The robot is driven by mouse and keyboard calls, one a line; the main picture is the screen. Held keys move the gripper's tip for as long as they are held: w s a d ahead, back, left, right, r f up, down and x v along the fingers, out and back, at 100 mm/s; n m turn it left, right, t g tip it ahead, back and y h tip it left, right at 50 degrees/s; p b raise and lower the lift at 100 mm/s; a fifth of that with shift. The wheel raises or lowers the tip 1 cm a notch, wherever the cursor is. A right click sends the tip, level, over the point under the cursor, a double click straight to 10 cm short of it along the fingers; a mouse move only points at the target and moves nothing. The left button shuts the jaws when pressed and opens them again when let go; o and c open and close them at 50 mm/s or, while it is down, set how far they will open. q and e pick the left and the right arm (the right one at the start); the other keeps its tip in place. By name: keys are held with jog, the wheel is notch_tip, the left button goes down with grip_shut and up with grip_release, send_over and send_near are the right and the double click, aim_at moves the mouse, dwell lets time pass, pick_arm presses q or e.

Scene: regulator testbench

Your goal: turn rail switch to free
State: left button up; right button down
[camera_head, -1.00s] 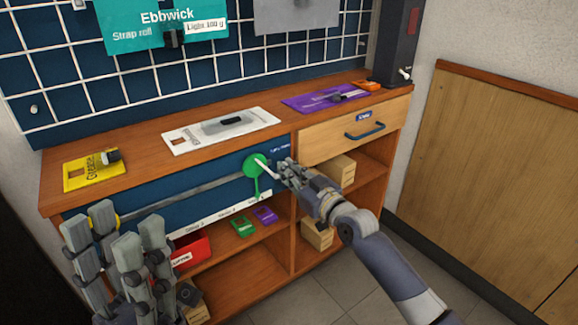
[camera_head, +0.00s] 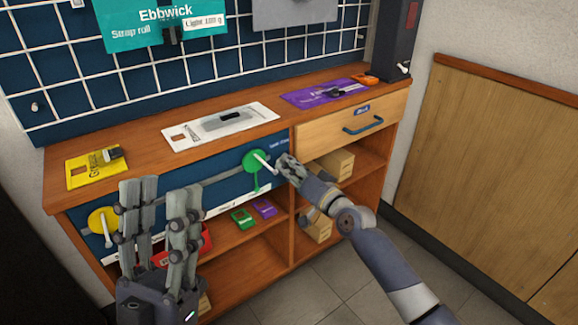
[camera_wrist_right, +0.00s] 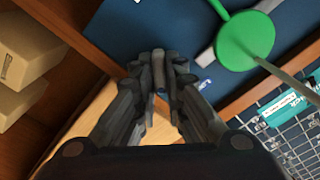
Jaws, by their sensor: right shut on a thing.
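My right gripper (camera_head: 282,165) is at the front of the dark blue panel (camera_head: 225,187), just right of the green disc. In the right wrist view, its fingers are closed around a small grey knob (camera_wrist_right: 158,66), which I take to be the rail switch. It is mostly hidden by the fingers, and its setting cannot be read. A small label (camera_wrist_right: 204,85) sits beside it, too small to read. The green disc (camera_head: 256,161) has a pale rod and a hanging green tab; in the wrist view it (camera_wrist_right: 245,40) is apart from the fingers. My left gripper (camera_head: 162,190) is open and empty, fingers up, before the panel's left part.
A yellow disc (camera_head: 101,220) with a pale rod is at the panel's left end. A grey rail (camera_head: 210,181) runs along the panel. Yellow (camera_head: 86,170), white (camera_head: 183,138) and purple (camera_head: 300,97) plates lie on the counter.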

jog(key=shift+m, duration=0.4)
jog(key=c, duration=1.7)
grip_release()
jog(key=shift+o, duration=0.2)
jog(key=v, duration=1.2)
